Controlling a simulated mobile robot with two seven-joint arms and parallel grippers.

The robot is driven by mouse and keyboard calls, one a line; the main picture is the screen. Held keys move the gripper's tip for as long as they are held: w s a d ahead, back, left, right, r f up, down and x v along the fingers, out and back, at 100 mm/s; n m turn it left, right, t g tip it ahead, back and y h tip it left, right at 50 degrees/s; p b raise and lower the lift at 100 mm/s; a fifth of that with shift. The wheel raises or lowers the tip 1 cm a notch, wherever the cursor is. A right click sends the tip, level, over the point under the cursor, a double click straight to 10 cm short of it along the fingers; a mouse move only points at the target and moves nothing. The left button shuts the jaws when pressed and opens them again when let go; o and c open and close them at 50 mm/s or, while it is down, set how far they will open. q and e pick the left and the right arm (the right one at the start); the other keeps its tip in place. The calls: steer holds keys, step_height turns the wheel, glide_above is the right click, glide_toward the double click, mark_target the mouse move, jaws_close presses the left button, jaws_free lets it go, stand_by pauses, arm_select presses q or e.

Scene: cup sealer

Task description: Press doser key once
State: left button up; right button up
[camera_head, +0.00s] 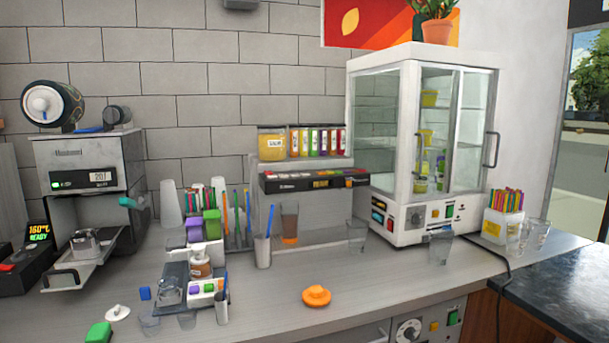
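The doser (312,184) is a long black bar on a grey stand against the tiled wall. A row of small coloured keys (309,173) runs along its top, with a lit yellow display on its front. The lettering is too small to read. A clear cup (289,222) with some orange-brown liquid at its bottom stands under the left part of the doser. Neither of my grippers is in view, and nothing of mine covers the keys.
A white glass-door cabinet (437,180) stands right of the doser. A cup sealer (85,180) stands at left. A white holder with a straw (263,250) and an orange object (316,296) are in front of the doser. The counter's middle is mostly clear.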

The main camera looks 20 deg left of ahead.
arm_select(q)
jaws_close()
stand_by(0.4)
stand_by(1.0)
